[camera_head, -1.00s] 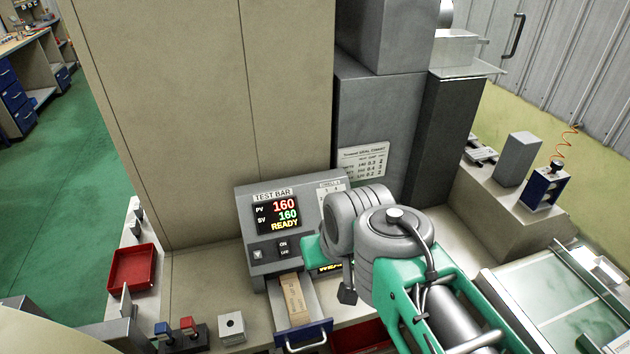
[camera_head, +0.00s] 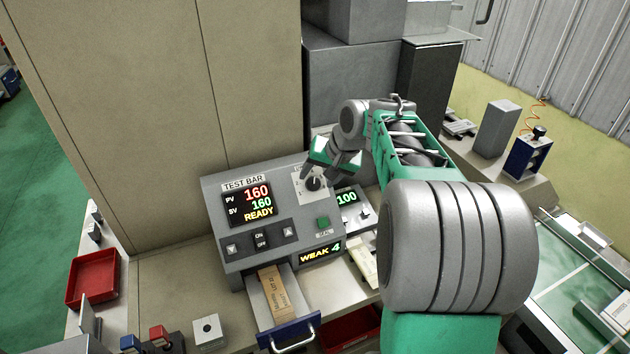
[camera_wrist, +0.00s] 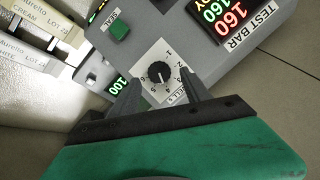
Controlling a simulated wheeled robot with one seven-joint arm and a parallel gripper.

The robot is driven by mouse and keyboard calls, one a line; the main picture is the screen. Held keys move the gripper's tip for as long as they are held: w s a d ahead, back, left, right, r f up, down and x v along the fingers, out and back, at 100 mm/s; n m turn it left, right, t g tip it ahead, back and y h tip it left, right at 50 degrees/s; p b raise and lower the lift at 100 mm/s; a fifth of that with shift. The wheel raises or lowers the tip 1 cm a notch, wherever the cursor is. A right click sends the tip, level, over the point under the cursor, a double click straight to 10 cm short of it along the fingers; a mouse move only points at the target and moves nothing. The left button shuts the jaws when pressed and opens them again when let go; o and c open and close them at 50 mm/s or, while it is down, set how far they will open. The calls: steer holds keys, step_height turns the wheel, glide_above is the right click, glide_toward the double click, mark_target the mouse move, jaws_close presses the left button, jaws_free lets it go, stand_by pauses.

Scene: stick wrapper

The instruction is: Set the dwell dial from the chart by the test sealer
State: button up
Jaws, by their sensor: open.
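The dwell dial (camera_wrist: 159,73) is a black knob on a white plate with numbers around it, on the sloped grey test sealer (camera_head: 215,205). It also shows in the head view (camera_head: 314,184). Its exact setting is too small to read surely. My gripper (camera_wrist: 160,88) is open, with its fingers on either side of the knob; I cannot tell whether they touch it. In the head view my gripper (camera_head: 318,176) is over the dial plate. The sealer reads PV 160, SV 160, READY, and a lower display (camera_head: 320,252) reads WEAK 4. The chart is hidden.
A green seal button (camera_head: 323,222) sits just below the dial. A display reading 100 (camera_head: 346,198) is right of it. An open drawer (camera_head: 290,328) with a brown packet (camera_head: 275,290) juts out in front. A red tray (camera_head: 93,277) lies at left.

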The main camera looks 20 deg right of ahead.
mark_target(314, 182)
steer(key=shift+x, duration=1.5)
steer(key=shift+c, duration=0.4)
jaws_close()
